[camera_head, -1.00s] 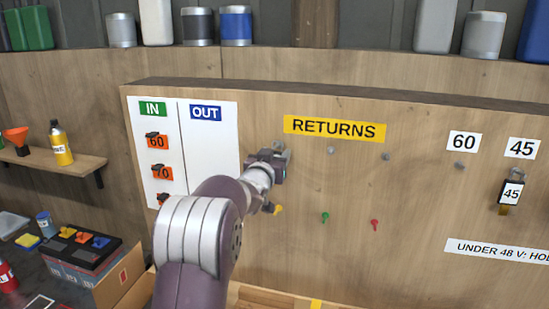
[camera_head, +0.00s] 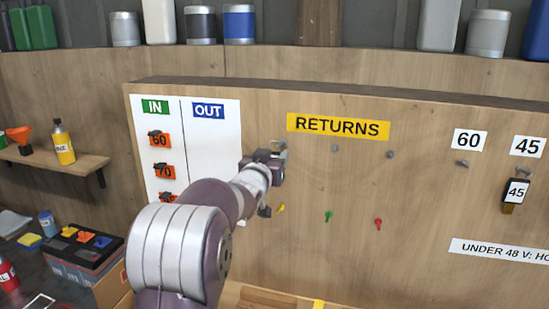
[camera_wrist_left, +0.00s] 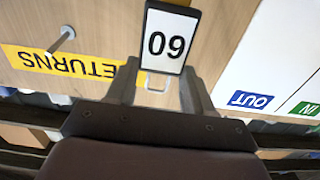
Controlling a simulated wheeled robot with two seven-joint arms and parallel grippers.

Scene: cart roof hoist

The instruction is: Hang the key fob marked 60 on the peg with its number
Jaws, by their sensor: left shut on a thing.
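My left gripper (camera_head: 278,160) is in front of the board, below and left of the RETURNS sign. It is shut on the key fob marked 60 (camera_wrist_left: 167,42), a black-framed white tag with a wire loop. The fob shows between the fingers in the left wrist view, its number upside down there. The peg for 60 (camera_head: 463,163) is bare, under a white 60 label (camera_head: 467,139) on the right of the board. My right gripper is not in view.
A fob marked 45 (camera_head: 515,192) hangs under the 45 label (camera_head: 527,147). Bare pegs (camera_head: 335,148) (camera_head: 390,155) stick out under the RETURNS sign (camera_head: 338,126). Orange tags (camera_head: 159,141) hang on the IN side.

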